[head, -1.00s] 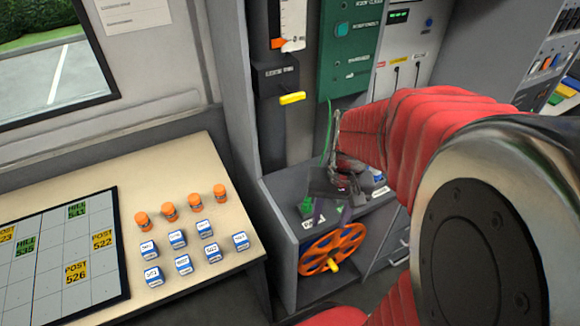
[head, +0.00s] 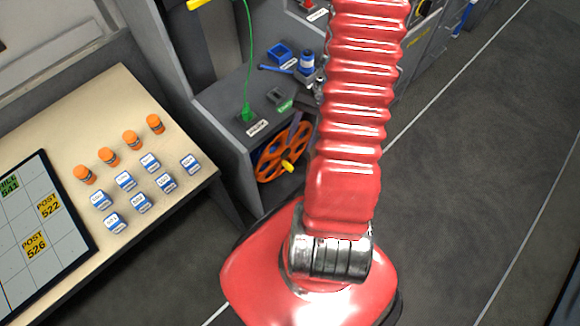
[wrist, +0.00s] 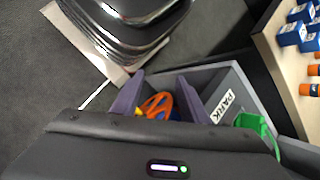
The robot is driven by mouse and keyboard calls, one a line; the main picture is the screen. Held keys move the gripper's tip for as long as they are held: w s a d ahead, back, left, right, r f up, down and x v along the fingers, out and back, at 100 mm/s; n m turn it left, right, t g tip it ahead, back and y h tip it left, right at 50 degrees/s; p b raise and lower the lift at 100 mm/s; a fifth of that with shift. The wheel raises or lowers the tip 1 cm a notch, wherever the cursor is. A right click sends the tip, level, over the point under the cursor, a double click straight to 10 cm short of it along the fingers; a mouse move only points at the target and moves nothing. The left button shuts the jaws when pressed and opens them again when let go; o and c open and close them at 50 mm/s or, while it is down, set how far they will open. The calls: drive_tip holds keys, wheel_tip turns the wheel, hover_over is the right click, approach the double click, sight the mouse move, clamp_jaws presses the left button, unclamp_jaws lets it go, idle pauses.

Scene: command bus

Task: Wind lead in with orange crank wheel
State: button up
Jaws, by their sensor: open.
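The orange crank wheel (head: 284,152) is on the front of a low grey cabinet in the head view, with a yellow handle (head: 288,166) sticking out. Its right edge is partly behind my red arm. A green lead (head: 247,55) runs down to a green plug (head: 246,113) on the cabinet top, by a label. In the wrist view, my gripper (wrist: 160,76) is open, with two purple fingers apart. The orange wheel (wrist: 157,104) shows between and beyond them, partly hidden; no contact shows. The green plug (wrist: 257,128) sits right of the PARK label (wrist: 223,107).
A blue tray (head: 280,53) and a blue-handled device (head: 306,64) stand on the cabinet top. A beige desk (head: 140,215) at left holds orange cylinders (head: 131,140), blue-and-white blocks (head: 125,181) and a board (head: 62,255). Grey floor is open at right.

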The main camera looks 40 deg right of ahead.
drive_tip(key=s+d+f+m+t+y, duration=0.1)
drive_tip(key=s+f+t+y, duration=0.1)
drive_tip(key=f, duration=0.6)
drive_tip(key=s+d+f+m+t+y, duration=0.1)
drive_tip(key=d+f+t, duration=0.1)
drive_tip(key=f, duration=0.6)
drive_tip(key=n+t+h, duration=0.5)
drive_tip(key=n+t, duration=0.2)
drive_tip(key=t, duration=0.4)
approach(290, 168)
drive_tip(key=shift+f+v, duration=0.15)
drive_tip(key=shift+v, duration=0.55)
drive_tip(key=shift+f+v, duration=0.15)
drive_tip(key=shift+v, duration=0.55)
drive_tip(key=shift+d, duration=0.15)
drive_tip(key=shift+f+x, duration=0.15)
drive_tip(key=shift+x, duration=3.3)
drive_tip(key=shift+f+x, duration=0.15)
drive_tip(key=shift+x, duration=3.25)
drive_tip(key=shift+d, duration=0.2)
drive_tip(key=shift+c, duration=0.6)
